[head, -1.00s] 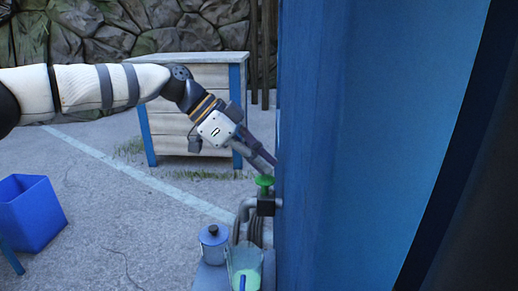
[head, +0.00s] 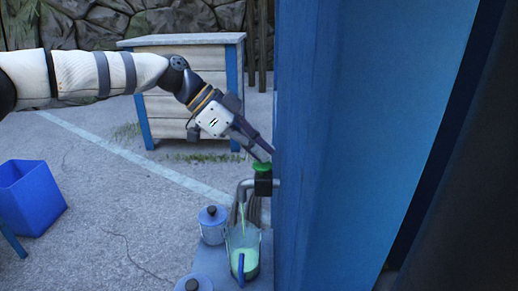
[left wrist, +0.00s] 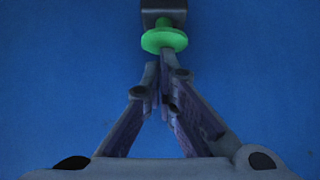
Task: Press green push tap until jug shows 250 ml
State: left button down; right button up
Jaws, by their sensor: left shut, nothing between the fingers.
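The green push tap (head: 262,167) sticks out of the blue wall, with a dark body and a grey bent spout. My left gripper (head: 268,153) is shut and empty, its fingertips on or right at the green button's top. In the left wrist view the closed fingertips (left wrist: 165,58) overlap the green button (left wrist: 164,40). A thin pale-green stream falls from the spout into the clear jug (head: 243,250), which stands below it with pale-green liquid in its lower part and a blue handle toward me. The level marks are too small to read. My right gripper is not in view.
A lidded blue-grey canister (head: 212,224) stands left of the jug, and another lid (head: 194,284) shows at the bottom edge. The blue wall (head: 330,150) closes off the right side. A blue bin (head: 30,198) stands far left.

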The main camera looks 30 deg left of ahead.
pick_arm(q)
jog(key=v, duration=1.2)
dwell(0.4)
jog(key=shift+s+r, duration=0.1)
jog(key=shift+s, duration=0.15)
